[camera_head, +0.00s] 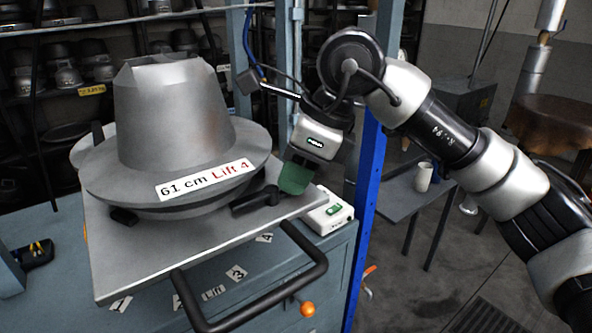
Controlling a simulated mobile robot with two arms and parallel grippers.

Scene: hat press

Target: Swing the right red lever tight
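A grey metal hat mould (178,125) labelled "61 cm Lift 4" sits on a grey plate (130,255). A lever that looks black (256,201) lies at the right of the mould's brim, on the plate. I see no clearly red lever. My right gripper (294,180), with green fingers, points down at the right end of this lever, close to it or touching it. The fingers overlap in this view, so their opening is hidden. My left gripper is out of view. A black piece (124,216) shows under the brim at the front left.
A black bar handle (262,312) sticks out at the plate's front. A white box with a green switch (328,212) stands just right of the plate. A blue post (366,200) rises behind my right arm. Shelves of moulds (75,65) stand behind.

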